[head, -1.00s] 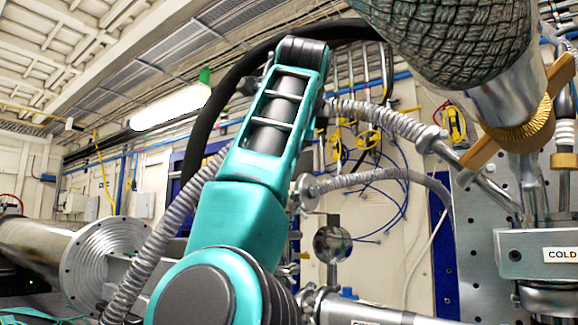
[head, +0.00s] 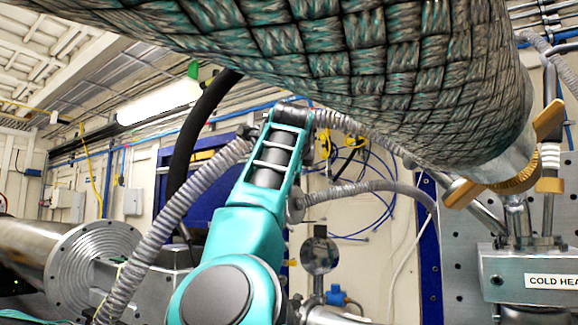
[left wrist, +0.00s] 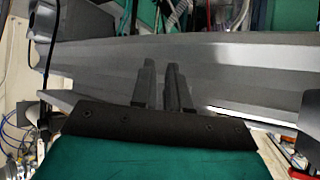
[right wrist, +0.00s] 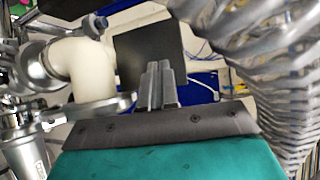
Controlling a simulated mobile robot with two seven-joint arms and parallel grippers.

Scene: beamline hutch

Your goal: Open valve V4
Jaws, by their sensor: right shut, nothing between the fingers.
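I cannot pick out valve V4 for certain in any view; no V4 label is readable. In the left wrist view my left gripper (left wrist: 160,68) has its two fingers a little apart, with nothing between them, in front of a wide grey metal beam (left wrist: 235,75). In the right wrist view my right gripper (right wrist: 157,68) is shut and empty. A white elbow pipe (right wrist: 85,68) with metal flanges is left of it, and a blurred braided hose (right wrist: 245,45) is at its right. Neither gripper's fingers show in the head view.
A thick braided hose (head: 400,80) crosses the top of the head view close to the camera. At its end are brass clamp parts (head: 515,180). A box labelled COLD HEAD (head: 510,265) stands at the right. A round steel flange (head: 92,262) is at the left.

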